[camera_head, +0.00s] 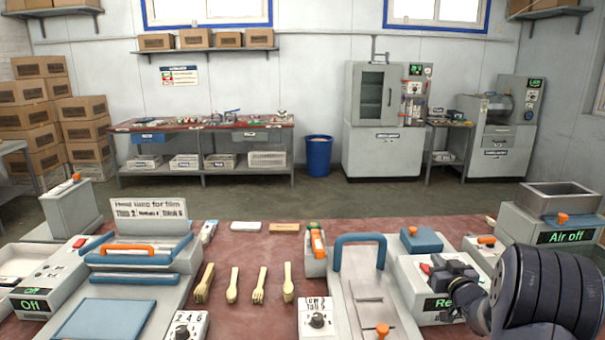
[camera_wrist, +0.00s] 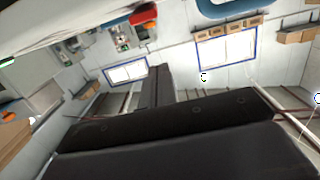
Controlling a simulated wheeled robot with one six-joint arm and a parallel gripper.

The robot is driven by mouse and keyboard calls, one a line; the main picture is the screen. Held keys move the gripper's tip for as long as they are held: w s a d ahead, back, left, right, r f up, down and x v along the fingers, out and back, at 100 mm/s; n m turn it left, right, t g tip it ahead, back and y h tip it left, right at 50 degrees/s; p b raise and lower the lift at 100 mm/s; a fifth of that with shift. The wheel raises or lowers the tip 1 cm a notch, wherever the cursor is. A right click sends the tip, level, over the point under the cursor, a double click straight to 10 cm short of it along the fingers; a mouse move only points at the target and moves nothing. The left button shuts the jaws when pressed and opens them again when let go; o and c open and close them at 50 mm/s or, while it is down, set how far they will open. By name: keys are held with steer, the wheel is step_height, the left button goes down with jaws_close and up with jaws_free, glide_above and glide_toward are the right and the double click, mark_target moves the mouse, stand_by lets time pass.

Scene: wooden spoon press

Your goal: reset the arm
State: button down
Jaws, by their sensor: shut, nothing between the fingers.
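My arm reaches in from the right edge in the head view, bent low over the right side of the red-brown table (camera_head: 240,240). My gripper (camera_head: 440,268) is shut and empty, at the grey unit (camera_head: 408,277) whose green display is partly hidden by it. A small red part (camera_head: 425,268) shows at the gripper's left; I cannot tell whether they touch. In the wrist view my gripper (camera_wrist: 155,88) appears as dark bars, with the room tilted behind it.
A press with a blue handle (camera_head: 360,239) stands left of my gripper. A blue-topped box (camera_head: 422,240) is behind it, and a hopper marked "Air off" (camera_head: 563,237) is at the right. Several wooden spoons and forks (camera_head: 232,285) lie mid-table. A heat-sealing unit (camera_head: 140,250) stands left.

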steer(key=shift+s+d+r, duration=0.1)
steer(key=shift+s+r, duration=0.05)
steer(key=shift+s, duration=1.3)
steer(key=shift+s+r, duration=0.15)
steer(key=shift+s, duration=1.25)
